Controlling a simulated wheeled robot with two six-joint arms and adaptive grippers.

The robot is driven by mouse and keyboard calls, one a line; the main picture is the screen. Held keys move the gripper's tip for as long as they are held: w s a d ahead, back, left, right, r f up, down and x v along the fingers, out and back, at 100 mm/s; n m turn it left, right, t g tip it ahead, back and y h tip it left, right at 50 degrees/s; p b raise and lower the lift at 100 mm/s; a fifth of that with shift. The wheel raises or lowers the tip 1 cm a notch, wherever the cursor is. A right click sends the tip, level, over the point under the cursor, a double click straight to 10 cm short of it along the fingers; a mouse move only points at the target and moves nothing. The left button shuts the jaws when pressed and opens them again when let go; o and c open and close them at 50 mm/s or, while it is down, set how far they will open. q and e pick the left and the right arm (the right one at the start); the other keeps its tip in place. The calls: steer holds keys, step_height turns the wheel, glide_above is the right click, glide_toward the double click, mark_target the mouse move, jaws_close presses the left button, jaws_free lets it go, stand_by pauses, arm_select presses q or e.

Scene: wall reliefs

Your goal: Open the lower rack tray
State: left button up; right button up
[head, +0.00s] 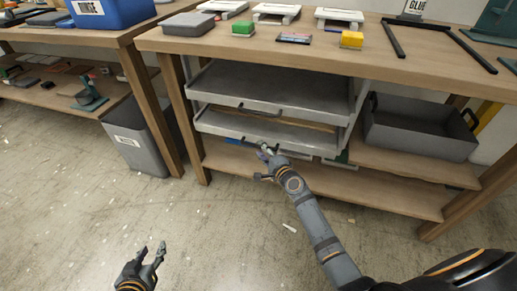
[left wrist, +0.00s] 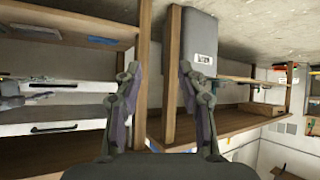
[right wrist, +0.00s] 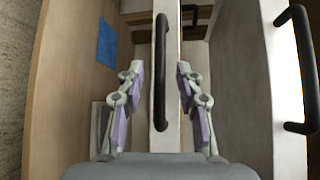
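The lower rack tray (head: 222,124) is a grey tray with a light front, below the upper tray (head: 270,85) in a rack under the workbench. Its dark bar handle (right wrist: 160,75) runs between the fingers of my right gripper (right wrist: 157,72) in the right wrist view. Those fingers are apart, one on each side of the handle, with gaps visible. In the head view my right gripper (head: 265,149) is at the tray's front and covers part of the handle. My left gripper (head: 154,249) is open and empty above the floor, away from the rack.
The upper tray's handle (right wrist: 298,60) is close beside my right gripper. A grey bin with a black handle (head: 420,127) stands right of the rack on the lower shelf. A grey waste bin (head: 138,142) stands left of the bench.

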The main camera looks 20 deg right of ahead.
arm_select(q)
steer(key=w+r+t, duration=0.3)
steer(key=w+r, duration=0.1)
steer(key=r, duration=0.3)
steer(key=shift+w+a+r+t+b, duration=0.2)
steer(key=shift+w+r+t+b, duration=0.1)
steer(key=shift+t+b, duration=0.1)
arm_select(e)
steer(key=x, duration=0.3)
arm_select(q)
steer(key=shift+f, duration=0.1)
arm_select(e)
jaws_close()
